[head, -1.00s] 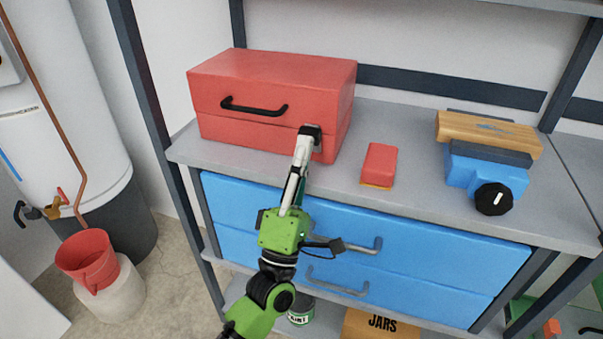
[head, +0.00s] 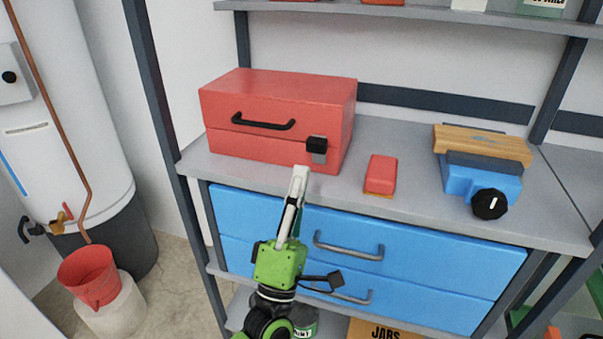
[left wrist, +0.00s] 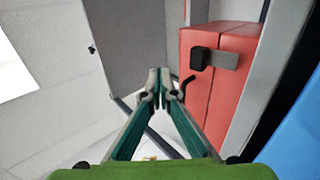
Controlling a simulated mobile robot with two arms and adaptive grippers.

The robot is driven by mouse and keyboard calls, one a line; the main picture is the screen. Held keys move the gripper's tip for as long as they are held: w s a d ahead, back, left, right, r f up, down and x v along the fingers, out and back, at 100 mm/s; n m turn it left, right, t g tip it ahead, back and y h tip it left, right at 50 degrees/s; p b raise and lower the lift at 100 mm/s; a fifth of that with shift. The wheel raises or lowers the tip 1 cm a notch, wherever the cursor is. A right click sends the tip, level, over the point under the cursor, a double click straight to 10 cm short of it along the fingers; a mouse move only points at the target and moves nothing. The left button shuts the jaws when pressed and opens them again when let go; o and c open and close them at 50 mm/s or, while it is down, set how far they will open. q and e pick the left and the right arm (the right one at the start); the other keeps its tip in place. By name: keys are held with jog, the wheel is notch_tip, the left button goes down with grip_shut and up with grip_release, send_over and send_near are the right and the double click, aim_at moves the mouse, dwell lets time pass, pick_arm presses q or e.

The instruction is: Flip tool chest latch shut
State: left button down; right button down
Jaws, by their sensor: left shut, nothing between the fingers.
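The red tool chest (head: 262,98) stands on the grey shelf top with its lid down; a black handle (head: 263,122) is on its front. Its latch (head: 317,147), a black tab on a grey plate, sits at the front right across the lid seam. In the left wrist view the chest (left wrist: 232,97) and latch (left wrist: 206,59) appear at the right, turned sideways. My left gripper (head: 301,172) is shut and empty, just below and in front of the latch, apart from it; its fingertips also show in the left wrist view (left wrist: 158,72). My right gripper is out of view.
A red block-like item (head: 381,173) lies right of the chest. A blue clamp-like tool with a black knob (head: 490,204) and a wooden block (head: 482,144) stands farther right. Blue drawers (head: 420,259) with grey handles are below the top. A red bucket (head: 88,277) stands at the left.

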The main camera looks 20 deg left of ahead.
pick_arm(q)
jog(key=s+f, duration=0.1)
jog(key=s, duration=0.6)
jog(key=shift+s+f, duration=0.2)
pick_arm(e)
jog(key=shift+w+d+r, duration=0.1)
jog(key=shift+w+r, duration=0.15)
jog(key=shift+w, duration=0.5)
pick_arm(q)
jog(key=shift+a, duration=0.1)
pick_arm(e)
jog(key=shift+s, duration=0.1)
